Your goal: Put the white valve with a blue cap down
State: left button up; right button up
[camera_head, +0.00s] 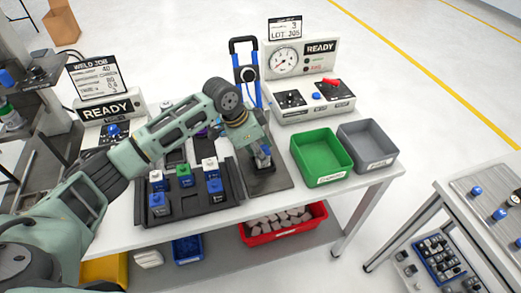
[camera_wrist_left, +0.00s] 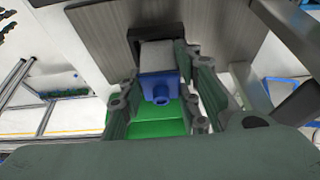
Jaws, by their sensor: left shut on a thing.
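My left gripper (camera_head: 262,160) is over the dark mat at the middle of the table, with its fingers pointing down. It is shut on the white valve with a blue cap (camera_wrist_left: 158,88), which sits between the two fingers in the left wrist view. In the head view the fingers hide most of the valve. The valve's pale body meets a black fixture (camera_wrist_left: 140,36) on the mat (camera_head: 283,181); I cannot tell whether it rests in it. My right gripper is not in view.
A black tray (camera_head: 190,209) with several blue, green and white-topped parts lies left of the mat. A green bin (camera_head: 322,157) and a grey bin (camera_head: 368,147) stand to the right. A gauge tester (camera_head: 310,80) and a blue-framed stand (camera_head: 246,70) are behind.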

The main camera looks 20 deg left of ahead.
pick_arm(q)
jog(key=shift+f, duration=0.4)
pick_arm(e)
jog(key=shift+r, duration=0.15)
pick_arm(q)
jog(key=shift+f, duration=0.1)
jog(key=o, duration=1)
jog(key=shift+c, duration=0.2)
jog(key=shift+o, duration=1.1)
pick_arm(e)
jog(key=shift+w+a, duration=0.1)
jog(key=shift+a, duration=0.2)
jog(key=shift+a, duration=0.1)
pick_arm(q)
jog(key=b+v, duration=0.1)
jog(key=v, duration=1.1)
jog(key=shift+b, duration=0.35)
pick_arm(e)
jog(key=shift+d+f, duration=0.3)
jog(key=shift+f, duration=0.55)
